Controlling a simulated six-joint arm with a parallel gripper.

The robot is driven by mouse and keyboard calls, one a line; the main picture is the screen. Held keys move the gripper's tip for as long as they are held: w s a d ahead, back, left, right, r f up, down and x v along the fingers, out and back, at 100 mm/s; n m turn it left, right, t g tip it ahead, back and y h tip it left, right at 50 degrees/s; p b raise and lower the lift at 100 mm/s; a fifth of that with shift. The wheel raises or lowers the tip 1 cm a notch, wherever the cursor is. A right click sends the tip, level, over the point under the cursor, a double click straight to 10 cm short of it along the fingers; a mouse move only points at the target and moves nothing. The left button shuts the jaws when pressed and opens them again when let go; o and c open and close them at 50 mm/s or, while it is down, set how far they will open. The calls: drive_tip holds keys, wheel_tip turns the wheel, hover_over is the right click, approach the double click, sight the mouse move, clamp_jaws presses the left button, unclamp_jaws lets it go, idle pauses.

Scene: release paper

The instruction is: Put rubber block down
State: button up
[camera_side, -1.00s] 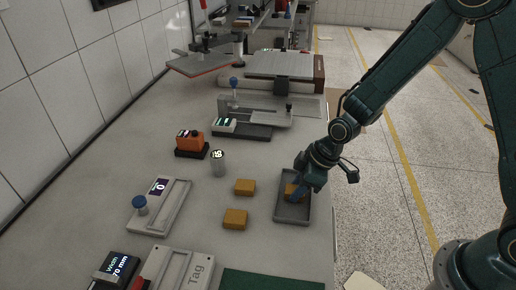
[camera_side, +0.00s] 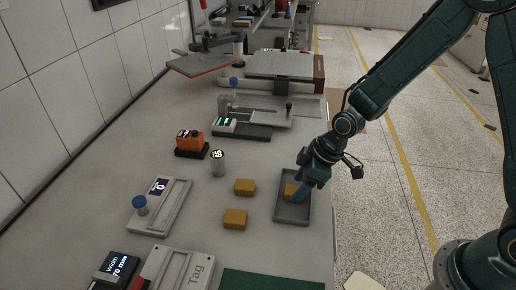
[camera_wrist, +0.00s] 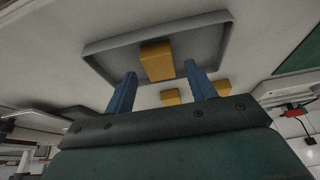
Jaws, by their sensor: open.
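One orange-tan rubber block (camera_side: 291,191) lies in the grey tray (camera_side: 292,213) near the table's right edge. In the wrist view this block (camera_wrist: 157,61) sits in the tray (camera_wrist: 222,38), beyond my blue fingertips and roughly in line with the gap between them. My gripper (camera_side: 300,188) is open and empty, just above the tray; in the wrist view its fingers (camera_wrist: 160,78) are spread apart. Two similar blocks lie on the table left of the tray, one farther (camera_side: 245,187) and one nearer (camera_side: 235,219).
A grey metal cylinder (camera_side: 218,163) and an orange device (camera_side: 190,142) stand left of the tray. A plate with a blue knob (camera_side: 160,207) lies at the left. A green mat (camera_side: 270,281) is at the front. Bare table lies around the blocks.

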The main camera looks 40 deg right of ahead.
drive_tip(key=v, duration=1)
drive_tip(key=shift+r, duration=0.2)
drive_tip(key=shift+s+d, duration=0.1)
drive_tip(key=shift+s, duration=0.05)
idle(0.3)
drive_tip(key=s+d+r+m+t+h, duration=0.1)
drive_tip(key=s+d+r+m, duration=0.3)
drive_tip(key=s+r, duration=0.3)
drive_tip(key=s+d+r+m+t+h, duration=0.1)
drive_tip(key=s+d+r+m+h, duration=0.1)
drive_tip(key=s+r, duration=0.5)
drive_tip(key=shift+s+d+m, duration=0.85)
drive_tip(key=shift+s+m, duration=0.55)
drive_tip(key=shift+s, duration=1.1)
